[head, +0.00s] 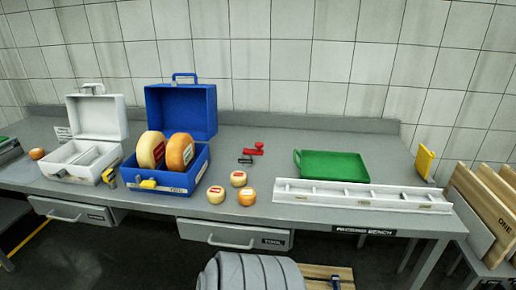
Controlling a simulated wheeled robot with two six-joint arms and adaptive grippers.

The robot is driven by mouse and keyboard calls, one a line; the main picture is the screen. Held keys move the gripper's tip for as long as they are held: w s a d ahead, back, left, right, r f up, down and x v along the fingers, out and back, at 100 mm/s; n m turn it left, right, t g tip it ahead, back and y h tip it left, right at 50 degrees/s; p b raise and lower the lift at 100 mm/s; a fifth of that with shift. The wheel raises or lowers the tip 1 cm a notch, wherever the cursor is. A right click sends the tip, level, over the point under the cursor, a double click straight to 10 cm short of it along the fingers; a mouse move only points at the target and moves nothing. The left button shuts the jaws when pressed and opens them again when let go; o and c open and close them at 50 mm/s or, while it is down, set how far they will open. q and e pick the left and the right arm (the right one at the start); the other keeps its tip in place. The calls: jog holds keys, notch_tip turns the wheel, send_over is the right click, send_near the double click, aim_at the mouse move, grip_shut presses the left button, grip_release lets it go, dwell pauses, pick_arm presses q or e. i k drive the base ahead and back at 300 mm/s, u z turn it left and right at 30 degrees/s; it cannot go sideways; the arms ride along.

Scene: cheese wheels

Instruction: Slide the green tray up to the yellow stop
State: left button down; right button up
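The green tray (331,166) lies flat and looks empty on the right half of the grey bench. The yellow stop (425,161) stands upright at the bench's right end. The tray and the stop are apart, with bare bench between them. Neither of my grippers shows in the head view.
A long white slotted rack (361,196) lies along the front edge, just before the tray. Small cheeses (238,179) and a red stamp (253,149) sit left of the tray. An open blue case (180,107) holds two cheese wheels. An open white case (96,117) stands further left.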

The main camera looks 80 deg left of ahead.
aim_at(343, 167)
jog(key=k, duration=0.4)
jog(key=u, duration=0.8)
